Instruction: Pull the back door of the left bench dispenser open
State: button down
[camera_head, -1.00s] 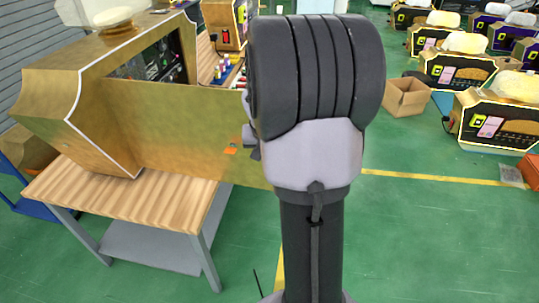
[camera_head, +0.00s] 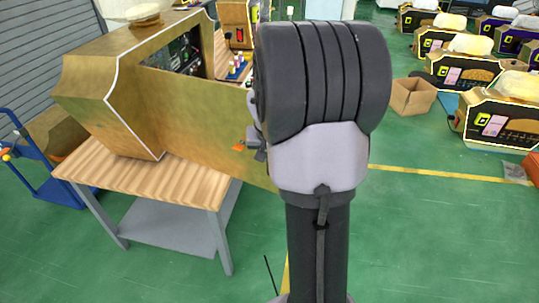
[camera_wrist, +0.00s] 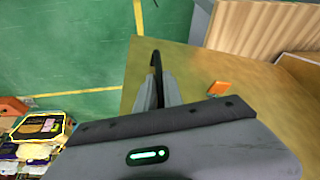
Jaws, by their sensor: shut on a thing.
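The left bench dispenser (camera_head: 95,82) is a gold cabinet with white edge trim, standing on a wooden bench (camera_head: 140,182). Its back door (camera_head: 195,115) is a gold panel swung out to the right in the head view, so dark parts inside the cabinet (camera_head: 182,52) show. In the wrist view the door (camera_wrist: 205,68) lies under my gripper (camera_wrist: 158,92), which is shut on a black handle (camera_wrist: 156,60) near the door's edge. An orange mark (camera_wrist: 218,88) is on the door. In the head view my arm hides most of the gripper and the door's far end.
A blue cart (camera_head: 45,180) stands left of the bench. An open cardboard box (camera_head: 412,97) is on the floor at the right, near several more dispensers (camera_head: 495,120). The green floor (camera_head: 430,235) in front of them is clear.

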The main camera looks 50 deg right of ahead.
jog(key=c, duration=1.5)
grip_release()
jog(key=shift+w, duration=0.1)
jog(key=shift+r, duration=0.1)
jog(key=p+v, duration=0.6)
jog(key=v, duration=1.1)
jog(key=shift+r, duration=0.15)
jog(key=s+a+r+n+t+y, duration=0.1)
jog(key=a+r+n+y, duration=0.15)
jog(key=a, duration=1.25)
jog(key=s+a+y, duration=0.1)
jog(key=s+a, duration=0.2)
jog(key=a, duration=0.2)
jog(key=s+a+f+n+t+y, duration=0.1)
jog(key=s+a, duration=0.3)
jog(key=a, duration=0.2)
jog(key=s+a+n+y, duration=0.1)
jog(key=s+a, duration=0.2)
jog(key=a, duration=0.2)
jog(key=shift+s+a+f+n+t+b, duration=0.2)
jog(key=shift+s+a+n+t+b, duration=0.05)
jog(key=shift+a+t+b, duration=0.1)
